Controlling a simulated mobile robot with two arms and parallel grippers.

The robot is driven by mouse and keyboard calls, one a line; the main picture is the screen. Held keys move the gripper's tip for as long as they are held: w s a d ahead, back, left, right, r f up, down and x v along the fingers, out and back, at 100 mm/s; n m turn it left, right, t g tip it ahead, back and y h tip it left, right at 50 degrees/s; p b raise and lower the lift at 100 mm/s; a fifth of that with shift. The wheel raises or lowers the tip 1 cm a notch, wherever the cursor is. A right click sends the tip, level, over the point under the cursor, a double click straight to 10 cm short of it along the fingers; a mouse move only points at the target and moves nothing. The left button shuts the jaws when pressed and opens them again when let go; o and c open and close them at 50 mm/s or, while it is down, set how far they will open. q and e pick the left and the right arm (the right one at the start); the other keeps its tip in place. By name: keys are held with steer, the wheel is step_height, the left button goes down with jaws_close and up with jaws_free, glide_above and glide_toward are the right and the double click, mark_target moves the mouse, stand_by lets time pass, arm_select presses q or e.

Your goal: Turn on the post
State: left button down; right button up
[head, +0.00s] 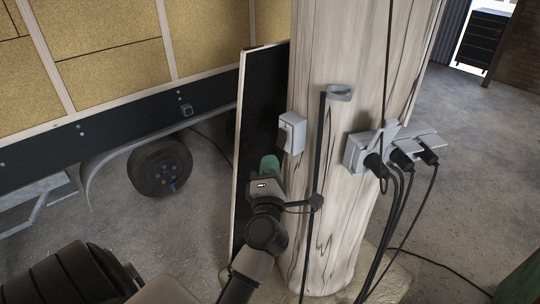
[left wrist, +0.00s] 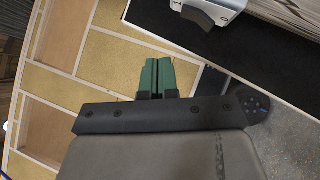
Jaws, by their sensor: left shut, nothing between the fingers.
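The wooden post (head: 335,60) stands upright at the centre-right of the head view. A light grey switch box (head: 291,132) is fixed on its left side. My left gripper (head: 270,165) has green fingers and is just below and left of the switch box, apart from it as far as I can tell. In the left wrist view the green fingers (left wrist: 156,76) are shut together with nothing between them. The switch box (left wrist: 222,8) shows at the top of that view, beyond the fingertips, with a dark rocker on it. My right gripper is not in view.
A grey socket box (head: 355,152) with several black plugs and hanging cables is on the post's right side. A dark board (head: 263,115) leans behind the post. A trailer (head: 110,60) with a wheel (head: 160,167) stands at left. Concrete floor is open at right.

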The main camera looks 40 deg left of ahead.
arm_select(q)
steer(key=s, duration=0.1)
steer(key=s+d, duration=0.1)
steer(key=s, duration=0.1)
steer(key=shift+d, duration=0.2)
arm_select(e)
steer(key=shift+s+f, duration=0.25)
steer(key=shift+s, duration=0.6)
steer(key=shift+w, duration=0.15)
